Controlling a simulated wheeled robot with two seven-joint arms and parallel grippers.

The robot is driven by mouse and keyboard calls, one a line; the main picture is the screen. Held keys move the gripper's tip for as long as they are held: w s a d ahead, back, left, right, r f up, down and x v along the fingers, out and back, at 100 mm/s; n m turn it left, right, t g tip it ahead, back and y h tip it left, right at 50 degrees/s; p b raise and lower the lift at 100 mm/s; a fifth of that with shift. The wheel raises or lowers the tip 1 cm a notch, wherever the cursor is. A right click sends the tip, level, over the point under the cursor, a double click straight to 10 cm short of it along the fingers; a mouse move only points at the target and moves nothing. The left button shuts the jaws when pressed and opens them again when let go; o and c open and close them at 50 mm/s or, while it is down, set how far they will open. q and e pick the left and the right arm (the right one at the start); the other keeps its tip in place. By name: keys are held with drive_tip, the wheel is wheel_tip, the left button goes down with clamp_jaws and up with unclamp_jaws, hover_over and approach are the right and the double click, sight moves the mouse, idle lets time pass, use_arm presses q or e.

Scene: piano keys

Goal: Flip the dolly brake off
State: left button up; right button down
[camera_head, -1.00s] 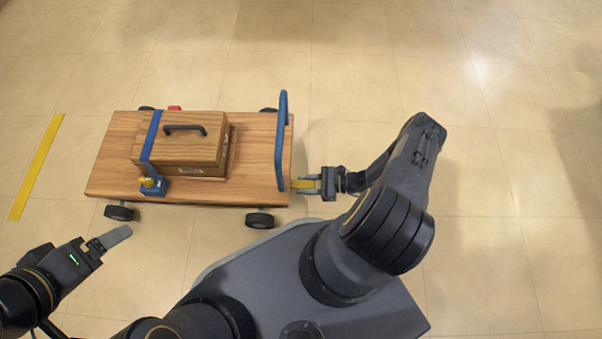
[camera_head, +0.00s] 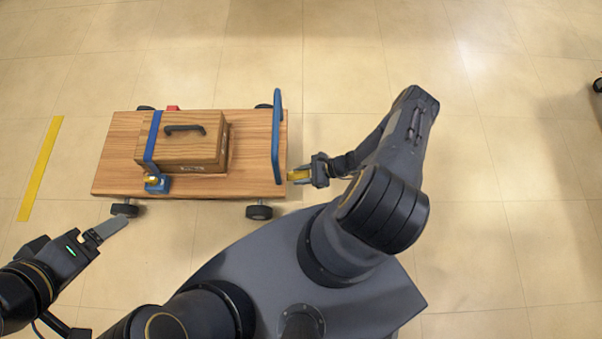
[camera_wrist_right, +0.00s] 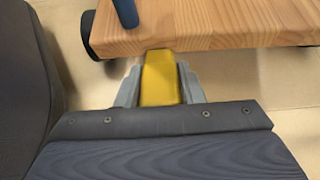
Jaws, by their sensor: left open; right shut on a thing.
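The dolly (camera_head: 250,150) is a wooden platform on black wheels with a blue handle (camera_head: 276,140) at its right end. The yellow brake lever (camera_head: 298,175) sticks out from the dolly's right edge. My right gripper (camera_head: 303,174) is shut on the lever. In the right wrist view the yellow lever (camera_wrist_right: 160,80) lies between the two grey fingers (camera_wrist_right: 160,90), just beyond the wooden edge (camera_wrist_right: 220,30). My left gripper (camera_head: 112,227) is open and empty, below the dolly's front left wheel (camera_head: 124,210). Its fingers overlap in view.
A wooden case (camera_head: 185,148) with a dark handle sits on the dolly, held by a blue strap (camera_head: 152,138) with a yellow-topped buckle. A small red thing (camera_head: 172,108) shows at the far edge. Yellow tape (camera_head: 40,170) lies on the floor at left.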

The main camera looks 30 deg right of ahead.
drive_tip(key=c, duration=1)
unclamp_jaws()
drive_tip(key=shift+o, duration=0.2)
drive_tip(key=shift+d, duration=0.1)
drive_tip(key=p+v, duration=0.1)
drive_tip(key=v, duration=0.6)
drive_tip(key=shift+s+d+r+p, duration=0.2)
drive_tip(key=shift+s+p, duration=0.1)
drive_tip(key=shift+p, duration=0.1)
